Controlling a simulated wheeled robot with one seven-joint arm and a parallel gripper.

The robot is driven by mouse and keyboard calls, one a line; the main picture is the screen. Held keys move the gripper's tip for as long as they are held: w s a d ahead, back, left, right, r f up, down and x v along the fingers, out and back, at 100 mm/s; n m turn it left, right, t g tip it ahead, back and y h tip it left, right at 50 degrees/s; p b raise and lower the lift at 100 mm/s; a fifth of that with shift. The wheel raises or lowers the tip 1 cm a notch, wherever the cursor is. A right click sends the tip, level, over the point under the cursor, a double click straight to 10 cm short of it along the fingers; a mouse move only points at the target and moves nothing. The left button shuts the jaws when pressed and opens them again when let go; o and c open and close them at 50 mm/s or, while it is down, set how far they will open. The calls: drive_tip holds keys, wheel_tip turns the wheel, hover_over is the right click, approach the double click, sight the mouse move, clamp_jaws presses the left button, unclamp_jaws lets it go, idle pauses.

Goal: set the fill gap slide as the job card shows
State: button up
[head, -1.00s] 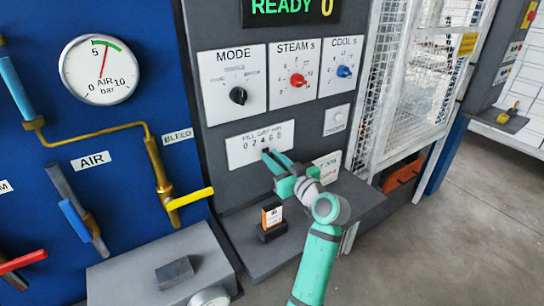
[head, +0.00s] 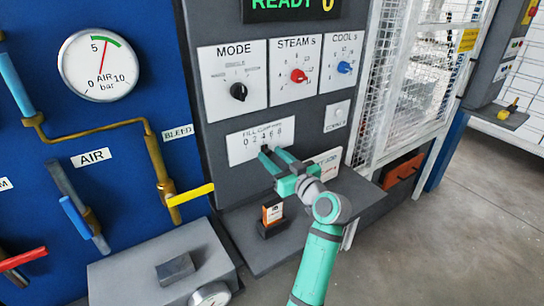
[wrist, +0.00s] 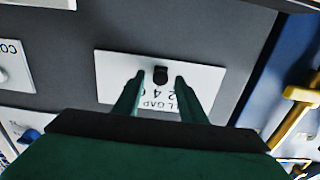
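The fill gap slide is a white plate (head: 238,150) with a row of numbers on the dark press panel, under the mode dial. Its small black knob (wrist: 160,75) shows in the wrist view, near the middle of the plate. I cannot tell how deep the fingers reach. In the head view the fingers hide the knob. A white card (head: 328,160), perhaps the job card, is partly hidden behind my gripper.
Mode dial (head: 238,92), steam dial (head: 298,76) and cool dial (head: 344,67) sit above the slide. A small orange and white box (head: 272,213) stands on the grey shelf below. A yellow bleed lever (head: 190,195) sticks out at left. A mesh guard (head: 400,90) stands at right.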

drive_tip(key=v, duration=1)
drive_tip(key=shift+d+f, duration=0.1)
